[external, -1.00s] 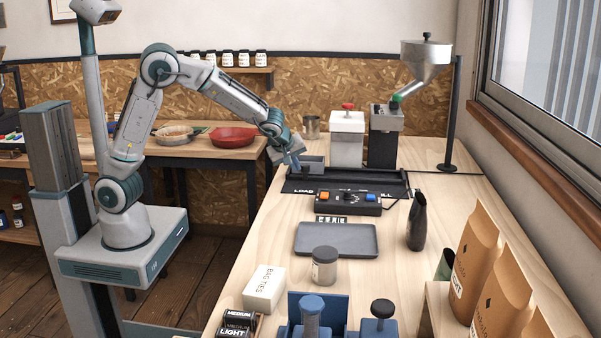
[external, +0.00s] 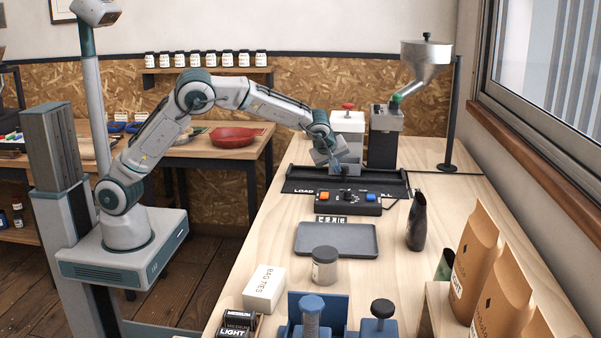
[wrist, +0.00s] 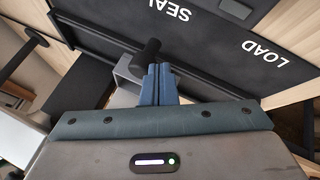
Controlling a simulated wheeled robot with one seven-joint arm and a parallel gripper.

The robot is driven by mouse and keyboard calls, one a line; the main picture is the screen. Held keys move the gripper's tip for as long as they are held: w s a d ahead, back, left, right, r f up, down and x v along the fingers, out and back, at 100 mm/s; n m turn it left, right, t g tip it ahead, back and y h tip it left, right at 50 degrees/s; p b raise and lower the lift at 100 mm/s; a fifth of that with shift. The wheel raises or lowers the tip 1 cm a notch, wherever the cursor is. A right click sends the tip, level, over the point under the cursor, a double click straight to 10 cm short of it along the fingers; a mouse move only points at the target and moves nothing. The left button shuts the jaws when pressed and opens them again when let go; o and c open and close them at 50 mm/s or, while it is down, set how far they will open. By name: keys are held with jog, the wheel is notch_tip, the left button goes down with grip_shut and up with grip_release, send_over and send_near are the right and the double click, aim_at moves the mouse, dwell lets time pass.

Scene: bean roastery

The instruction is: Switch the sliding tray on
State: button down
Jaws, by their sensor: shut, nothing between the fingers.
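The sliding tray is a grey carriage (wrist: 124,82) with a black upright post (wrist: 148,52), seen in the wrist view. It sits on a black track (external: 300,186) on the bench, marked LOAD at its left end in the external view. SEAL and LOAD show upside down in the wrist view. My gripper (external: 343,173) is shut and empty, low over the middle of the track, and hides much of the carriage in the external view. In the wrist view its blue fingertips (wrist: 160,72) are close beside the post, on the LOAD side. I cannot tell whether they touch.
A control box (external: 347,204) with orange and blue buttons stands in front of the track. Behind are a white dispenser (external: 348,128) and a dark hopper machine (external: 384,145). A flat grey tray (external: 337,239) and a dark bottle (external: 417,222) stand nearer.

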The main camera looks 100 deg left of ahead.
jog(key=w+p, duration=0.5)
jog(key=w, duration=0.6)
jog(key=shift+w+r, duration=0.15)
jog(key=shift+w, duration=0.05)
jog(key=shift+w+p, duration=0.9)
jog(key=shift+w, duration=0.1)
jog(key=shift+d+f+b, duration=0.1)
jog(key=shift+f+b, duration=0.1)
jog(key=shift+b, duration=0.25)
jog(key=shift+s+d+f+b, duration=0.15)
jog(key=shift+s+d+b, duration=0.2)
jog(key=shift+b, duration=0.6)
jog(key=s+b, duration=0.1)
jog(key=b, duration=0.1)
jog(key=s+b, duration=0.1)
jog(key=b, duration=0.1)
jog(key=shift+s+d, duration=0.3)
jog(key=shift+d, duration=0.05)
jog(key=b+v, duration=0.1)
jog(key=v, duration=0.9)
jog(key=shift+s+r, duration=0.2)
jog(key=shift+r, duration=0.1)
